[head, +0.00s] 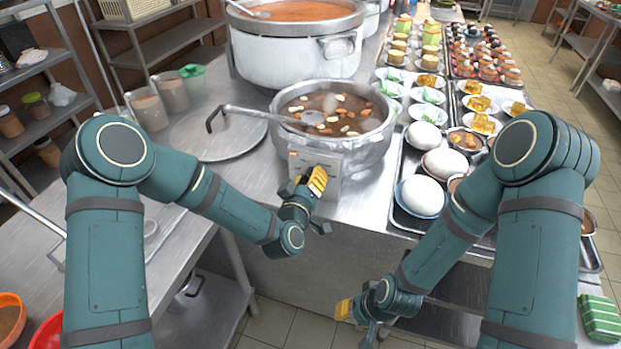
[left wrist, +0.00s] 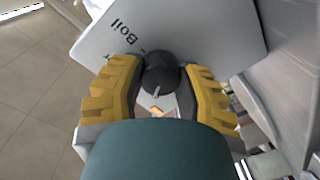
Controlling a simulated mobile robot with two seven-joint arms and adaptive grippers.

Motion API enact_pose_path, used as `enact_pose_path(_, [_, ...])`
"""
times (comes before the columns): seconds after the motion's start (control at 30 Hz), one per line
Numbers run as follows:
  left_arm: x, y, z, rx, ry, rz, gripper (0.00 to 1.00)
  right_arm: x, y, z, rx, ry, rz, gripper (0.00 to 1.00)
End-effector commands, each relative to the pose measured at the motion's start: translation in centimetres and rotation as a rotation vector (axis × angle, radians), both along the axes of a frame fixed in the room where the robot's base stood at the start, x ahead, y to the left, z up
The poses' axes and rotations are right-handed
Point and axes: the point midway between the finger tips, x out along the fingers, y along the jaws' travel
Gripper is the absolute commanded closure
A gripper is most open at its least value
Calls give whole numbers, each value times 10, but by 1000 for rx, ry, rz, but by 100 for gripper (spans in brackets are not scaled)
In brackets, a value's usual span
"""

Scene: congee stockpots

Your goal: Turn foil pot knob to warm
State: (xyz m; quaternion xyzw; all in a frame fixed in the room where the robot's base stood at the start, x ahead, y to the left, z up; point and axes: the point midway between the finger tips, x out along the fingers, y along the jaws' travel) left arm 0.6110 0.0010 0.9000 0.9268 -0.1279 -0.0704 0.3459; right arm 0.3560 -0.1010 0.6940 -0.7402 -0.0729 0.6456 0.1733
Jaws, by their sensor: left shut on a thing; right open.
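The foil pot (head: 345,150) is a silvery pot of soup with a ladle in it, on the steel counter. A control panel (head: 329,186) is on its front. My left gripper (head: 316,181) is at this panel. In the left wrist view the panel plate (left wrist: 195,40) shows the word "Boil". A dark round knob (left wrist: 160,75) sits between the yellow-padded fingers of my left gripper (left wrist: 160,92), which are shut on it. A small orange mark shows below the knob; the other labels are mostly hidden. My right gripper (head: 358,312) is open and empty, low in front of the counter.
A larger pot (head: 295,55) stands behind the foil pot. A round metal lid (head: 215,140) lies to its left. Trays with white bowls, eggs-like domes (head: 426,141) and small dishes fill the counter to the right. Floor is clear in front.

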Motion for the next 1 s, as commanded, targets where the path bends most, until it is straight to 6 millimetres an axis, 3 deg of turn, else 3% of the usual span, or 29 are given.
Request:
enact_pose_path(0.03, [0,-1,0,0,0,-1,60,0,0,0,0,0,0,61])
enact_pose_path(0.1, [0,-1,0,0,0,-1,35,0,0,0,0,0,0,61])
enact_pose_path(0.13, [0,-1,0,0,0,-1,31,0,0,0,0,0,0,61])
enact_pose_path(0.57, [-8,2,0,2,0,-1,31,0,0,0,0,0,0,61])
enact_pose_path(1.0, [-88,25,4,1,2,-3,31,0,0,0,0,0,0,61])
